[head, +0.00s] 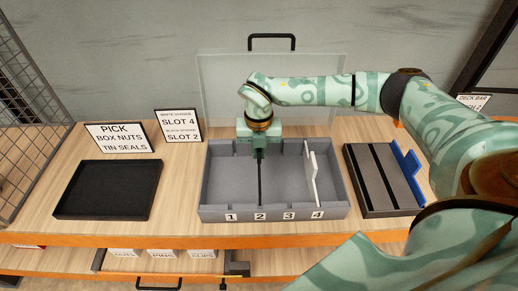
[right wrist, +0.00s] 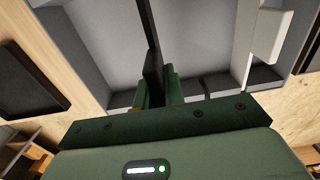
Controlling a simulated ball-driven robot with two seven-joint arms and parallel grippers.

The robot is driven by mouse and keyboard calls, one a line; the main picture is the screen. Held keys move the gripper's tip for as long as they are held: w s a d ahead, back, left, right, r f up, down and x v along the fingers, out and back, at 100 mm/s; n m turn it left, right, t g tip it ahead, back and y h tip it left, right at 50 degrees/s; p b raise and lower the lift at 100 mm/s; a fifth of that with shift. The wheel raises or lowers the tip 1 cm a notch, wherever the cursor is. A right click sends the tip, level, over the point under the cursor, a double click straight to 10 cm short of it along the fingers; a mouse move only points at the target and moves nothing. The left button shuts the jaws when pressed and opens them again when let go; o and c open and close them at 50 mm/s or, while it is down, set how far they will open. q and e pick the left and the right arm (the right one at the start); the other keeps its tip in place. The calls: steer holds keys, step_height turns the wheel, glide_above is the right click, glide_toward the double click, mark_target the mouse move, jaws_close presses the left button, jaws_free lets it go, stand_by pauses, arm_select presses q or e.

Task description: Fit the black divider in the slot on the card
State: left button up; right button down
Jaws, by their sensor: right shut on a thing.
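The black divider (head: 260,182) shows almost edge-on as a thin dark line in the grey tray (head: 212,211), upright and in line with label 2 (head: 260,216). My right gripper (head: 259,150) is above the back part of the tray, shut on the divider's upper part. In the right wrist view the black divider (right wrist: 148,35) runs between the green fingers (right wrist: 155,92). I cannot tell whether its bottom edge is fully seated. The card (head: 179,126) reads white divider slot 4, black divider slot 2. My left gripper is not in view.
A white divider (head: 311,175) stands in the tray near label 4 (head: 317,215), slightly tilted. To the right is a dark rack (head: 372,182) with a blue divider (head: 407,170). An empty black tray (head: 108,190) and a PICK card (head: 121,137) are left. A clear panel (head: 220,85) stands behind.

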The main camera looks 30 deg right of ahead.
stand_by(0.8)
steer(key=shift+f+b, duration=1.75)
steer(key=shift+f, duration=2.1)
steer(key=c, duration=1.4)
jaws_free()
steer(key=shift+r, duration=0.15)
step_height(320, 180, up, 16)
steer(key=shift+r+p, duration=0.1)
steer(key=shift+p, duration=1)
